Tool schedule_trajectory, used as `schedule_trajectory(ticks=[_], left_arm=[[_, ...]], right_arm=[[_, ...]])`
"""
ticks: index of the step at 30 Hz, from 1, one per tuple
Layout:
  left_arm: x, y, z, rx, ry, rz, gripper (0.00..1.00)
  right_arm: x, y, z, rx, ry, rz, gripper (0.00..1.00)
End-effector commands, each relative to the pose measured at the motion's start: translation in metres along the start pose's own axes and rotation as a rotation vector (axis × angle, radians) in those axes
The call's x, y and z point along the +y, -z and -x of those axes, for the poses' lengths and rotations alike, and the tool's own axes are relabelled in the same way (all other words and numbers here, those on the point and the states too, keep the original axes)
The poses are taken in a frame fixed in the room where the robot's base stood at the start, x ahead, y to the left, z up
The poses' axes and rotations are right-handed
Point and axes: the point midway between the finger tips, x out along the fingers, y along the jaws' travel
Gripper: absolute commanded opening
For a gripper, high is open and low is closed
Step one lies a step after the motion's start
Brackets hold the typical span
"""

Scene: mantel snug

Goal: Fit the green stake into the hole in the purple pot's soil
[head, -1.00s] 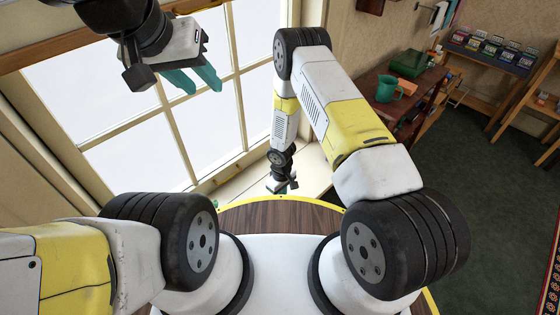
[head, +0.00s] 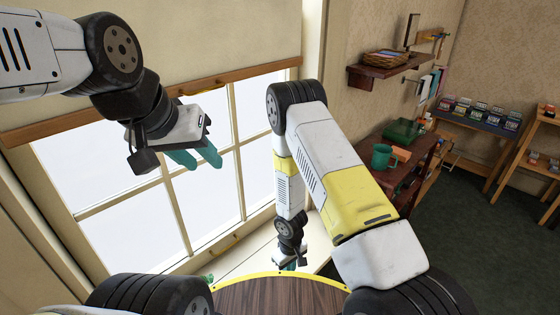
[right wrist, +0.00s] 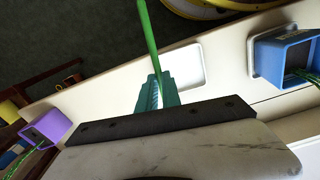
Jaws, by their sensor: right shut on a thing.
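My right gripper (right wrist: 156,92) is shut on the green stake (right wrist: 148,40), which runs from between the green fingers to the top edge of the right wrist view. The purple pot (right wrist: 45,124) is at the left of that view, apart from the gripper and stake, with green leaves at its mouth. Its soil and hole cannot be made out. In the head view my right gripper (head: 289,264) is small and low over the pale window ledge; the stake cannot be made out there. My left gripper (head: 197,158) is raised before the window, its teal fingers apart and empty.
A blue pot (right wrist: 287,60) with green leaves stands at the right of the wrist view, beside a white rectangular piece (right wrist: 188,68). In the head view, a teal mug (head: 383,157) stands on a dark wooden table at the right. A wall shelf (head: 385,72) holds a basket.

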Motion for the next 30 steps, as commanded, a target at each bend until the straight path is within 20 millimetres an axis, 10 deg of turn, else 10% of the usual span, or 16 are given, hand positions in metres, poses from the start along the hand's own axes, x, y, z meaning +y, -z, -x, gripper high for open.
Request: schedule_trajectory(ticks=[18,30], left_arm=[[0.000,0.000,0.000,0.000,0.000,0.000,0.36],[0.000,0.000,0.000,0.000,0.000,0.000,0.36]], right_arm=[[0.122,-0.002,0.202,0.007,-0.001,-0.510,0.00],[0.138,-0.022,0.260,0.000,0.000,-0.647,0.00]])
